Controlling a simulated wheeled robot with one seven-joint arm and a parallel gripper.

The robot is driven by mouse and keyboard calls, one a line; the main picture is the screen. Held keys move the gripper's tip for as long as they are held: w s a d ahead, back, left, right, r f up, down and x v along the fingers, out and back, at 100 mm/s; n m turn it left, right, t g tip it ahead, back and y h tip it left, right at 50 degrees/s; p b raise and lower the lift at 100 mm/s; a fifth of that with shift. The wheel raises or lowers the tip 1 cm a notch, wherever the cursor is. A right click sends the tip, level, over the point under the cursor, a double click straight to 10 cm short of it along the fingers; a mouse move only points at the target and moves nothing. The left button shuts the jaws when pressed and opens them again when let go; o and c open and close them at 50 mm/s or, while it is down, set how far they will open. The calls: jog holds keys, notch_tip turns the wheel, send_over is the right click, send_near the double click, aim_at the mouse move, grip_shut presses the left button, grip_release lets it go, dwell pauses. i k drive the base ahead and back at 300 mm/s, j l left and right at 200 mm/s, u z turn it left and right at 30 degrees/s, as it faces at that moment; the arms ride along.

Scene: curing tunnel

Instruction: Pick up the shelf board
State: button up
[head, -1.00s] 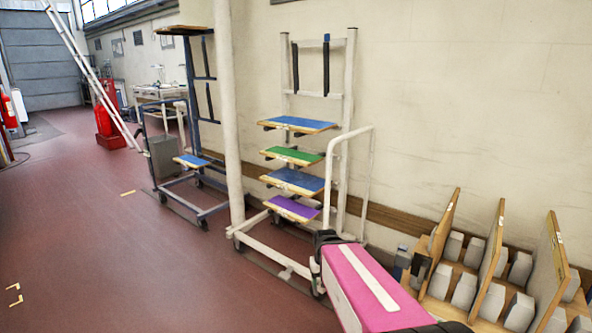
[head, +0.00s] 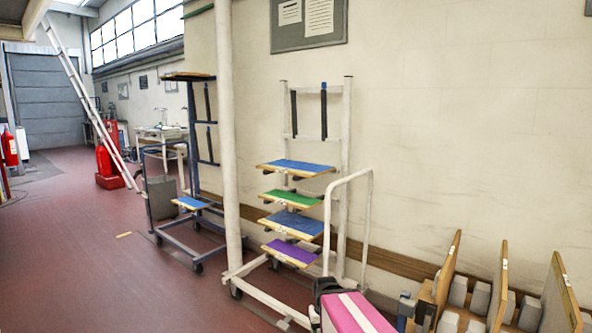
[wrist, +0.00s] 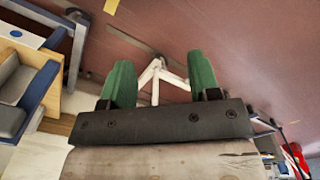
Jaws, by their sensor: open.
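Several shelf boards sit one above another on a white wheeled rack (head: 347,120): a top blue board (head: 296,168), a green board (head: 291,198), a lower blue board (head: 292,224) and a purple board (head: 290,253). Which one is meant I cannot tell. My gripper (wrist: 161,82) shows in the wrist view with its two green fingertips apart and no board between them. White bars show beyond the fingers. In the head view my pink arm is at the bottom, in front of the rack's lower right; the fingertips are not visible there.
A dark blue wheeled rack (head: 191,140) with a low blue board (head: 190,203) stands farther left, behind a white post (head: 229,150). Wooden dividers (head: 497,285) with grey blocks stand at lower right. The red floor (head: 90,260) at left is mostly clear.

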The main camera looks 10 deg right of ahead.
aim_at(305, 169)
jog(key=j+z, duration=0.1)
jog(key=z, duration=0.25)
jog(key=i+j+z, duration=0.15)
jog(key=z, duration=0.25)
jog(key=i+j+z, duration=0.1)
jog(key=j+z, duration=0.25)
jog(key=j, duration=0.55)
jog(key=j+z, duration=0.3)
jog(key=j, duration=0.65)
